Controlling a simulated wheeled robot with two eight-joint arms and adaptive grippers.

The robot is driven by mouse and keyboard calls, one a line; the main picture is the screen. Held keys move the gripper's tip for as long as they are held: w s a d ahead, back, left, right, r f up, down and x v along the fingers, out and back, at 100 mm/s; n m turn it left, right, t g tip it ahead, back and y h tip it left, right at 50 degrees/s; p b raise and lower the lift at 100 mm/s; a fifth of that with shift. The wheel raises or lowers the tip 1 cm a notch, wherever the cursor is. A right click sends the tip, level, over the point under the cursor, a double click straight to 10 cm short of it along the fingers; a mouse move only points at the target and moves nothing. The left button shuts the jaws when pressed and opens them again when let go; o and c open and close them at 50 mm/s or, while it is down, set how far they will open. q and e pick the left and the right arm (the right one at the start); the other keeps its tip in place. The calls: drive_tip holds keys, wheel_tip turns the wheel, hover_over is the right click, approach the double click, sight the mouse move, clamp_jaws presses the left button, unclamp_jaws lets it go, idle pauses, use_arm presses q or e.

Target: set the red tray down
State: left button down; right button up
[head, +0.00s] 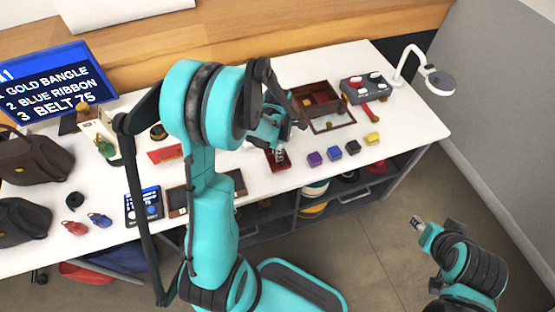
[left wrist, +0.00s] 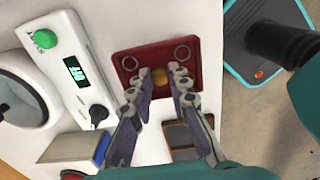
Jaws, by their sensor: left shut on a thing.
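The red tray (head: 282,166) is near the front edge of the white table, under my left gripper (head: 277,145). It also shows in the left wrist view (left wrist: 150,112), with two ring shapes and a round gold piece on it. My left gripper (left wrist: 160,85) is shut on the tray, its fingers on either side of the gold piece. I cannot tell whether the tray touches the table. My right gripper (head: 418,224) is away from the table at the lower right; its jaw state is unclear.
Purple (head: 314,158), blue (head: 335,153), black (head: 353,147) and yellow (head: 372,138) blocks stand right of the tray. A brown compartment box (head: 316,98) and a grey button panel (head: 365,89) are behind. Dark bags (head: 35,158) stand left. A desk lamp (head: 439,82) is at the right end.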

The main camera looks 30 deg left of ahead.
use_arm(q)
wheel_tip(320, 180, down, 4)
drive_tip(key=shift+f+b, duration=0.1)
drive_tip(key=shift+b, duration=0.85)
drive_tip(key=shift+r, duration=0.2)
drive_tip(key=shift+f, duration=0.1)
drive_tip(key=c, duration=1.9)
unclamp_jaws()
drive_tip(key=shift+f, duration=0.1)
drive_tip(key=o, duration=0.5)
drive_tip(key=shift+c, duration=0.2)
